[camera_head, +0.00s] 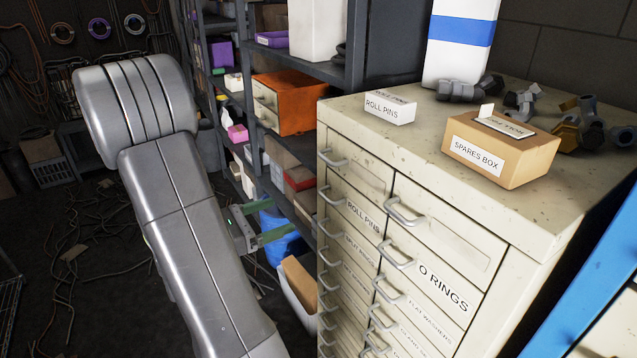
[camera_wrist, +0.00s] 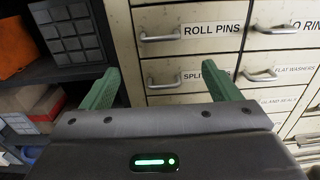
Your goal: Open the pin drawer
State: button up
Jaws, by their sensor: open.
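The cream drawer cabinet (camera_head: 345,105) stands at the right in the head view. Its drawer labelled ROLL PINS (camera_head: 362,214) is in the left column, second from the top, and looks shut. In the wrist view that label (camera_wrist: 212,30) is at the upper middle, with its bar handle (camera_wrist: 160,38) to its left. My gripper (camera_head: 280,217) is open and empty, left of the cabinet front. In the wrist view my gripper's green fingers (camera_wrist: 165,76) point at the cabinet. The SPLIT drawer's handle (camera_wrist: 165,82) appears between them; its label is partly hidden by the right finger.
A small white ROLL PINS box (camera_head: 389,107) and a brown SPARES BOX (camera_head: 500,150) sit on the cabinet top, with pipe fittings (camera_head: 580,120) behind. Dark shelving (camera_head: 310,70) with bins stands left of the cabinet. The O RINGS drawer (camera_head: 440,285) is to the right.

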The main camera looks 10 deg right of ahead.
aim_at(325, 196)
jog(key=p+x, duration=0.2)
jog(key=x, duration=1.1)
jog(key=shift+w+d, duration=0.1)
jog(key=shift+d, duration=0.2)
